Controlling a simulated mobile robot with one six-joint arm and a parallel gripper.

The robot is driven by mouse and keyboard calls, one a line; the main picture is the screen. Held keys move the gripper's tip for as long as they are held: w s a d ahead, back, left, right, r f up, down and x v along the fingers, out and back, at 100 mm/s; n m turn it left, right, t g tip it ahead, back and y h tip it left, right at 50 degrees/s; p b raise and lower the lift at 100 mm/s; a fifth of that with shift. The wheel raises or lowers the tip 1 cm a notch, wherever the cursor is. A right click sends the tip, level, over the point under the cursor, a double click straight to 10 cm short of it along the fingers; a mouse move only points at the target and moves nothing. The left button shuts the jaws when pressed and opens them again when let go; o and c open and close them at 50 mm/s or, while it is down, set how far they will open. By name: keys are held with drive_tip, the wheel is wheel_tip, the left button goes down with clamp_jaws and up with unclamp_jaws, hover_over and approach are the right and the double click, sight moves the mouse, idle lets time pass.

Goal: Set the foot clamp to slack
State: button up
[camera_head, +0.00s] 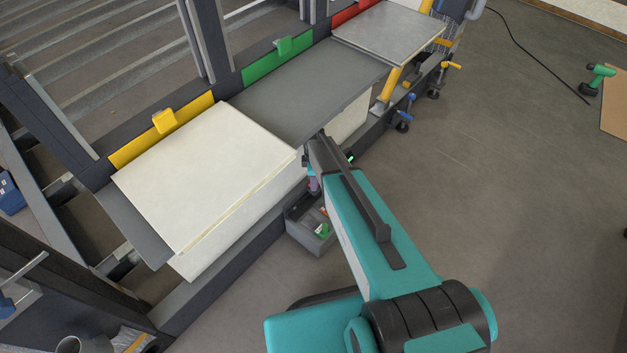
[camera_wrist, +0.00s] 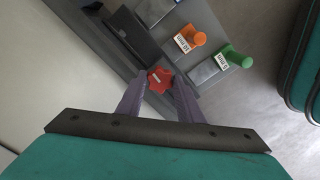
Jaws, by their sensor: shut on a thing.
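A red star-shaped knob (camera_wrist: 160,79) shows between my fingertips in the wrist view. My gripper (camera_wrist: 159,88) is shut on it, with one grey-purple finger on each side. In the head view my gripper (camera_head: 313,183) is mostly hidden behind my arm, low beside the front face of the cream block, and the knob cannot be made out. I cannot tell from the frames which setting the knob is at. A dark bracket (camera_wrist: 133,36) lies just beyond the knob in the wrist view.
A grey bin (camera_head: 301,239) sits below my gripper. The cream block (camera_head: 205,170) is to its left. Blue (camera_head: 404,115) and yellow (camera_head: 449,66) clamps line the frame. Floor at right is mostly clear.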

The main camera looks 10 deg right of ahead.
drive_tip(key=shift+s, duration=0.2)
drive_tip(key=o, duration=1.1)
drive_tip(key=shift+w, duration=0.1)
drive_tip(key=shift+c, duration=0.2)
drive_tip(key=shift+r, duration=0.1)
wheel_tip(320, 180, up, 14)
drive_tip(key=p, duration=0.1)
drive_tip(key=shift+f, duration=0.2)
drive_tip(key=s+f+m+g+p, duration=0.2)
drive_tip(key=s+m+p, duration=0.3)
drive_tip(key=s, duration=1.5)
drive_tip(key=s+f+m+g+p, duration=0.2)
drive_tip(key=s+m+p, duration=0.4)
drive_tip(key=s, duration=1.4)
drive_tip(key=m+g, duration=0.1)
drive_tip(key=m, duration=0.3)
drive_tip(key=shift+a+f, duration=0.2)
drive_tip(key=shift+f, duration=0.15)
